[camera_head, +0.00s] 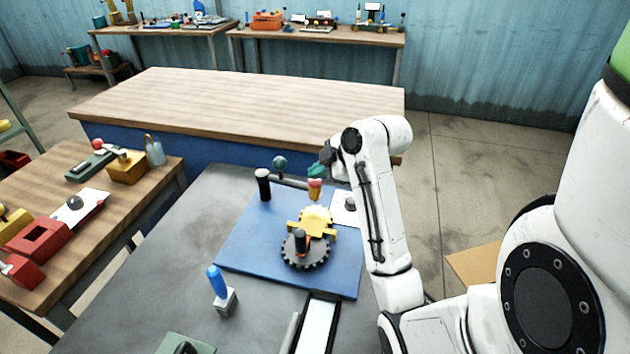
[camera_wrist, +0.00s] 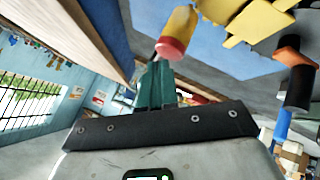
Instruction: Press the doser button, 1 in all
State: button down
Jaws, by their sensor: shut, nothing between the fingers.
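The doser appears as a yellow upright cylinder (camera_head: 315,194) with a red cap (camera_head: 315,182), held at the end of a dark arm over a blue mat. The red cap, which looks like the button, also shows in the wrist view (camera_wrist: 171,48), with the yellow body (camera_wrist: 181,24) beyond it. My gripper (camera_head: 317,171) has teal fingers that are shut and empty. They point down just above the red cap. In the wrist view the fingertips (camera_wrist: 157,66) are right by the cap; I cannot tell whether they touch it.
A dark toothed wheel (camera_head: 305,251) and a yellow bracket (camera_head: 312,225) stand on the blue mat (camera_head: 248,248). A black post (camera_head: 263,186) carries the dark arm. A blue-handled tool (camera_head: 218,283) stands at front left. A long wooden bench (camera_head: 240,100) lies behind.

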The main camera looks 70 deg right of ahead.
aim_at(319, 183)
jog(key=shift+f+b, duration=0.3)
jog(key=shift+f, duration=0.2)
dwell(0.4)
dwell(0.3)
jog(key=shift+r+p, duration=0.9)
jog(key=shift+r, duration=0.05)
notch_tip(319, 183, up, 5)
jog(key=p, duration=0.4)
jog(key=shift+p, duration=0.3)
jog(key=shift+f, duration=0.1)
dwell(0.4)
